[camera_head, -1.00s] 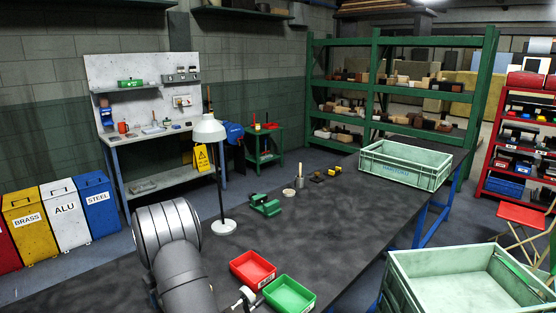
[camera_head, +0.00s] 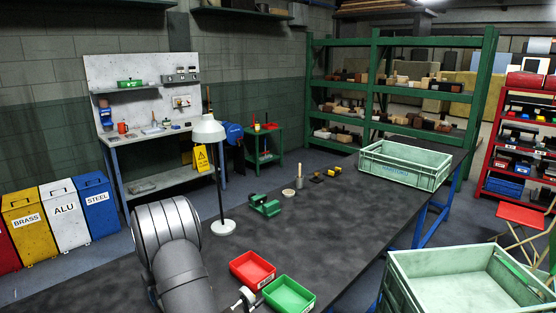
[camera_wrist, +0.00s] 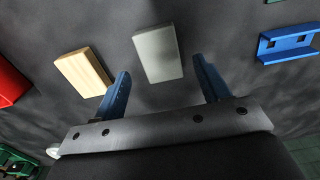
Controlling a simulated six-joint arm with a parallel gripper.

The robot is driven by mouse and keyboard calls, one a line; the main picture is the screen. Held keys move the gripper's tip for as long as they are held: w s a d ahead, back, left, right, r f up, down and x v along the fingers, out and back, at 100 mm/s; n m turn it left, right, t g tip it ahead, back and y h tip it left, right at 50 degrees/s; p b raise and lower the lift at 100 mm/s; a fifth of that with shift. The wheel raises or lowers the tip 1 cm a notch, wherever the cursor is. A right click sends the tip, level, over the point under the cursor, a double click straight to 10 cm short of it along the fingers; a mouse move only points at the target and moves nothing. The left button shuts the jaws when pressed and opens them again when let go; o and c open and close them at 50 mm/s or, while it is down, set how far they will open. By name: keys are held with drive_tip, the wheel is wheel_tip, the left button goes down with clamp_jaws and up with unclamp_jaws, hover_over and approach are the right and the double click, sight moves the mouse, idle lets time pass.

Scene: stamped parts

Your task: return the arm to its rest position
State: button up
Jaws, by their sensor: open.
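My gripper (camera_wrist: 161,90) shows in the wrist view with its two blue fingers spread apart and nothing between them. It is above the dark worktop. A grey block (camera_wrist: 158,54) lies on the worktop just beyond the gap between the fingers. A tan wooden block (camera_wrist: 84,72) lies to its left, near the left finger. In the head view my arm fills the lower left and the gripper itself does not show.
The dark table (camera_head: 335,215) bears a red bin (camera_head: 252,269), a green bin (camera_head: 289,294), a white lamp (camera_head: 222,227), a green vise (camera_head: 265,204) and a pale green crate (camera_head: 404,166). A blue channel-shaped part (camera_wrist: 287,46) lies right in the wrist view.

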wheel_tip(320, 180, up, 9)
wheel_tip(320, 180, down, 12)
drive_tip(key=shift+f, duration=0.1)
drive_tip(key=shift+r, duration=0.25)
wheel_tip(320, 180, up, 4)
drive_tip(key=shift+f, duration=0.2)
drive_tip(key=d+r, duration=0.7)
drive_tip(key=d, duration=0.5)
drive_tip(key=s+a, duration=0.3)
drive_tip(key=s, duration=0.9)
drive_tip(key=s+a, duration=0.3)
drive_tip(key=s, duration=0.9)
drive_tip(key=s+a+f, duration=0.1)
drive_tip(key=a+f, duration=0.1)
drive_tip(key=a, duration=0.1)
drive_tip(key=s+a+f, duration=0.2)
drive_tip(key=a, duration=0.1)
drive_tip(key=s+a+f, duration=0.1)
drive_tip(key=a+f, duration=0.1)
drive_tip(key=a, duration=0.1)
drive_tip(key=shift+s+a+f, duration=0.25)
drive_tip(key=shift+a+f, duration=0.1)
